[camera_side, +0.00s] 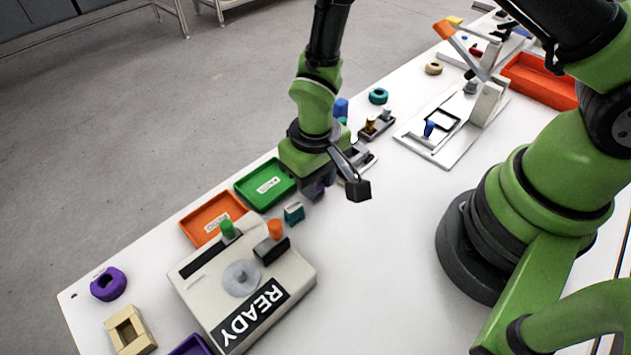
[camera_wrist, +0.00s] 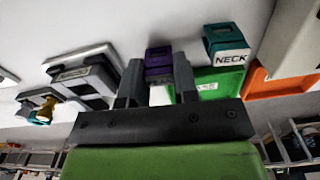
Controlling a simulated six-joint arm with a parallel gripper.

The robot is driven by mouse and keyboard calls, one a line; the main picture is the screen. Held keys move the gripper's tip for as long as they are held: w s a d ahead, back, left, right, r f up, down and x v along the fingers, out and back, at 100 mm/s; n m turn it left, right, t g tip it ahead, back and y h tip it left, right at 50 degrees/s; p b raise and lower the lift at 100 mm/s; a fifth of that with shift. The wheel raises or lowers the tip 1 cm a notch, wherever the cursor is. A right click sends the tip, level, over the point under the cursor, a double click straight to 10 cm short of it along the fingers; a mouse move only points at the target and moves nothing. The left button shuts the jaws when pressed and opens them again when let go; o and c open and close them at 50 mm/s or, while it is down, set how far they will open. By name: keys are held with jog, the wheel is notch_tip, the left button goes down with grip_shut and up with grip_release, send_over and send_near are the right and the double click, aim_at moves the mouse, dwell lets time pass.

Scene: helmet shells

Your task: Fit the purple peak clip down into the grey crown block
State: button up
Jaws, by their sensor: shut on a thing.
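The purple peak clip (camera_wrist: 158,58) is held between the two fingers of my gripper (camera_wrist: 158,74) in the wrist view. In the side view, my gripper (camera_side: 316,188) points down and a bit of the purple clip (camera_side: 320,186) shows at its jaws, mostly hidden. A grey block with a label (camera_wrist: 84,74), which looks like the crown block, is to the left of the gripper in the wrist view. In the side view this grey block (camera_side: 362,157) is partly hidden behind my wrist. The clip is apart from it.
A green tray (camera_side: 265,186) and an orange tray (camera_side: 212,216) lie left of the gripper. A teal block marked NECK (camera_wrist: 226,44) stands near the jaws. A READY control box (camera_side: 245,285) is in front. A white fixture plate (camera_side: 445,125) stands at the right.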

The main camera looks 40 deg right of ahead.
jog(key=r, duration=0.9)
jog(key=shift+w+d+r, duration=0.15)
jog(key=shift+d+r, duration=0.1)
jog(key=shift+r, duration=0.15)
jog(key=d+r, duration=0.6)
jog(key=d, duration=0.4)
jog(key=a+f, duration=0.2)
jog(key=a, duration=0.1)
jog(key=a+f, duration=0.2)
jog(key=a, duration=0.2)
jog(key=a+f, duration=0.2)
jog(key=a, duration=0.1)
jog(key=shift+a, duration=0.3)
jog(key=shift+r, duration=0.1)
notch_tip(320, 180, down, 10)
jog(key=shift+r, duration=0.2)
